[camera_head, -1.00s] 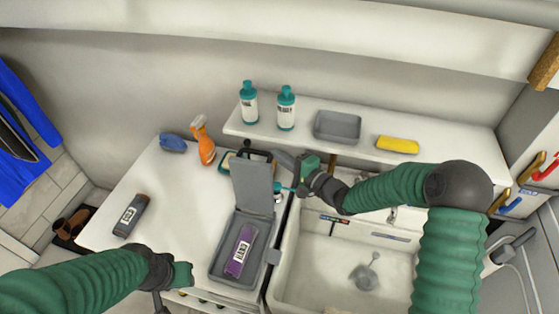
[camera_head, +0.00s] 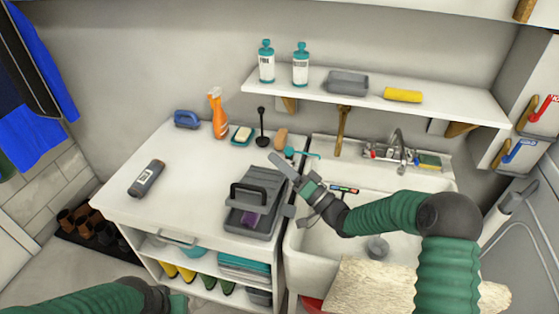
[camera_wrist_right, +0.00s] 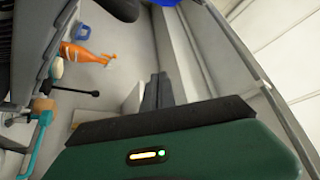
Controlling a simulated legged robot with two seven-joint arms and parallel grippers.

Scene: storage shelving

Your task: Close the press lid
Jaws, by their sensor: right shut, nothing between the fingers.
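The grey press (camera_head: 236,219) stands at the right end of the white counter, beside the sink. Its ribbed lid (camera_head: 266,183) is swung down over the base, with its dark handle at the front. The lid looks tilted, and a purple item (camera_head: 250,218) shows in a gap at the front. My right gripper (camera_head: 282,165) is shut and empty at the lid's right rear; I cannot tell whether it touches. Its fingers also show together in the right wrist view (camera_wrist_right: 159,91). My left gripper (camera_head: 178,303) is low at the bottom edge, its fingers not clear.
The sink (camera_head: 310,240) is to the right, with a wall shelf (camera_head: 440,100) above. The counter's middle is clear.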

